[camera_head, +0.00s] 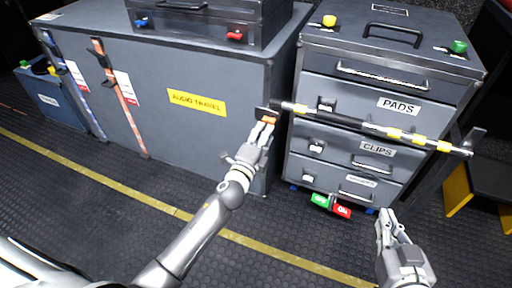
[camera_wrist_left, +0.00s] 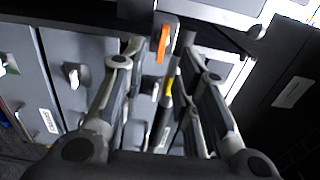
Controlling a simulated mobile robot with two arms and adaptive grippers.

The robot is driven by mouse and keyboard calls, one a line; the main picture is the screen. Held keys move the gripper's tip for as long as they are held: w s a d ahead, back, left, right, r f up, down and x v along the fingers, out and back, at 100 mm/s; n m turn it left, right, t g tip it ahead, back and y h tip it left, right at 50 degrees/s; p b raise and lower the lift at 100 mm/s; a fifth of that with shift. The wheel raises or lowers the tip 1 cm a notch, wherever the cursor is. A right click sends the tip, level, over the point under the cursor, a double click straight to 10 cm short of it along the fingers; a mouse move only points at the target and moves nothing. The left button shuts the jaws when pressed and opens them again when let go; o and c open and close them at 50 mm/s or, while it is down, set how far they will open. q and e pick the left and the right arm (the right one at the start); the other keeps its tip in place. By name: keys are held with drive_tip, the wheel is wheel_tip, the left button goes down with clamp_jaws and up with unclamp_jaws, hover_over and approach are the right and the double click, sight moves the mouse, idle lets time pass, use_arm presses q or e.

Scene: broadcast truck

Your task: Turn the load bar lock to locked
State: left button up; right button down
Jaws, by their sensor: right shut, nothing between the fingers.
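The load bar (camera_head: 350,122) is a grey rod with yellow bands that runs across the front of the drawer cabinet. Its left end has a dark bracket (camera_head: 266,112) with a small orange lever (camera_head: 269,120). In the left wrist view the orange lever (camera_wrist_left: 163,43) hangs between the fingertips, with a gap on both sides. My left gripper (camera_head: 262,130) is open just below the bracket; its fingers partly hide the lever in the head view. My right gripper (camera_head: 387,213) is shut and empty, low in front of the cabinet. I see no lettering on the lock.
The drawer cabinet (camera_head: 298,150) has drawers labelled PADS and CLIPS. A green and red tag (camera_head: 331,205) is at the cabinet's foot. A yellow-sided step (camera_head: 457,190) stands at right. The floor in front is clear.

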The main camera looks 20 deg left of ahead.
use_arm(q)
drive_tip(key=s, duration=0.6)
drive_tip(key=shift+s, duration=0.25)
drive_tip(key=shift+s+a, duration=0.1)
